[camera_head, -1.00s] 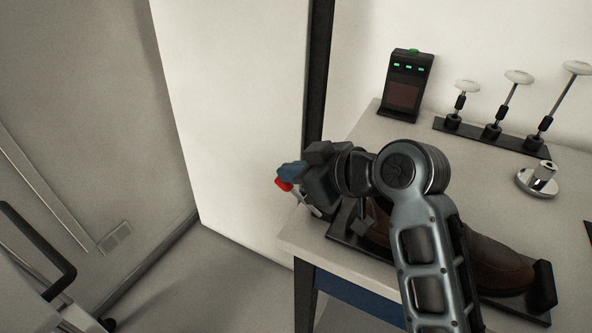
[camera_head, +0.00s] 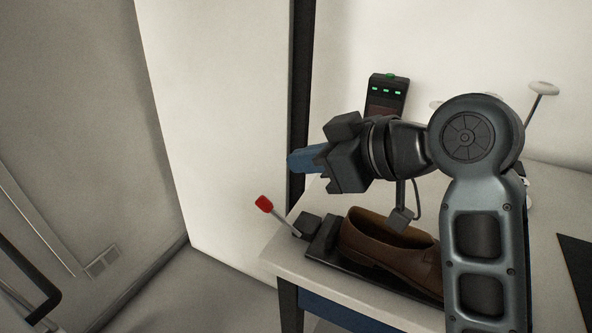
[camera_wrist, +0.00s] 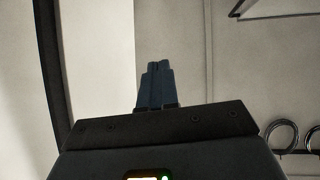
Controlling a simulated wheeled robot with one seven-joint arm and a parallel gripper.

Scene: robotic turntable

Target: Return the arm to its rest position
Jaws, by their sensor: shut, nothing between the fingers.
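My gripper (camera_head: 292,160) is raised above the table's left end in the head view, pointing left, with its blue fingers together and nothing between them. The wrist view also shows the closed blue fingers (camera_wrist: 155,85) against a pale wall. A brown shoe (camera_head: 385,245) lies on a black base (camera_head: 360,278) below my arm. A red-tipped lever (camera_head: 265,204) sticks out from the base's left end, apart from my fingers. My arm hides the shoe's right part.
The white table (camera_head: 285,257) has a black device with green lights (camera_head: 388,93) at the back. White-topped rods (camera_head: 543,89) stand behind my arm, partly hidden. A dark flat item (camera_head: 578,262) lies at the right. A pale panel (camera_head: 215,110) stands left of the table.

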